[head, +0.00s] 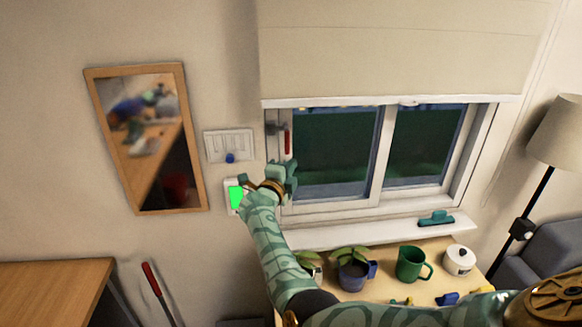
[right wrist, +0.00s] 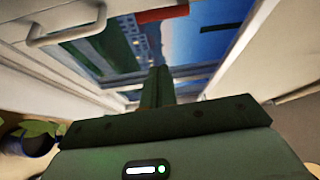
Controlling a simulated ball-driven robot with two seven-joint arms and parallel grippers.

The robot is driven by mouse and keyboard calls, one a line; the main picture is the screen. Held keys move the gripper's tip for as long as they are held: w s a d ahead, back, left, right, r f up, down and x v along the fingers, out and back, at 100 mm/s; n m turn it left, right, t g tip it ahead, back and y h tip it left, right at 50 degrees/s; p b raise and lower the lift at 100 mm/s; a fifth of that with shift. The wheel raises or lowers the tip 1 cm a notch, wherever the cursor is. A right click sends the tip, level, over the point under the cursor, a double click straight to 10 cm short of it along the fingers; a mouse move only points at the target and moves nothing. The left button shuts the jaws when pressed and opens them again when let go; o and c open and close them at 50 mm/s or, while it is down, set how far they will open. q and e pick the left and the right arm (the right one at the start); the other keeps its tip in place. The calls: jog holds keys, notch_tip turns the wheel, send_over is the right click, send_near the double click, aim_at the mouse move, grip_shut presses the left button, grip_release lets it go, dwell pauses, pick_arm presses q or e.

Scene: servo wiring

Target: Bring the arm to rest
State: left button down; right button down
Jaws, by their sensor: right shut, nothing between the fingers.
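My right arm (head: 268,245) reaches up from the lower right in the head view, in front of the wall and the window's left edge. My right gripper (head: 285,172) is at its upper end, beside a white wall panel with a bright green face (head: 236,197). The arm partly covers that panel. In the right wrist view the fingers of my right gripper (right wrist: 157,78) are together with nothing between them, pointing toward the window. I cannot tell from the head view how far the gripper is from the wall. My left gripper is not in view.
A window (head: 335,150) has a red handle (head: 287,141) above my gripper. A switch plate (head: 229,144) and a mirror (head: 150,205) are to the left. Below, a table holds a potted plant (head: 353,275), a green mug (head: 410,262) and a white pot (head: 459,260).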

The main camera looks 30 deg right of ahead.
jog(key=w+a+n+t+y, duration=0.4)
jog(key=a+n+t, duration=0.2)
jog(key=n, duration=0.2)
jog(key=a+f+n+t+y+b, duration=0.1)
jog(key=a+f+n+y+b, duration=0.45)
jog(key=f, duration=0.85)
jog(key=s+a+f+n+g+y+b, duration=0.2)
jog(key=s+f+n, duration=0.2)
jog(key=f, duration=0.5)
jog(key=s+a+f+n+g+y+b, duration=0.15)
jog(key=s+f+n, duration=0.25)
jog(key=f, duration=0.6)
jog(key=s+a+f+n+g+y+b, duration=0.1)
jog(key=s+a+f+n+g+y, duration=0.15)
jog(key=s+f, duration=0.45)
jog(key=s+f+n+g+b, duration=0.65)
jog(key=s+f, duration=1.55)
jog(key=f, duration=0.5)
jog(key=s+d+f+n+g+b, duration=0.1)
jog(key=s+f+b, duration=0.3)
jog(key=s, duration=1)
jog(key=s+d+f+g+b, duration=0.1)
jog(key=s+f+g+b, duration=0.2)
jog(key=s+f, duration=0.5)
jog(key=s+b, duration=0.1)
jog(key=s, duration=0.5)
jog(key=shift+s+d+f+n, duration=0.2)
jog(key=shift+n, duration=0.15)
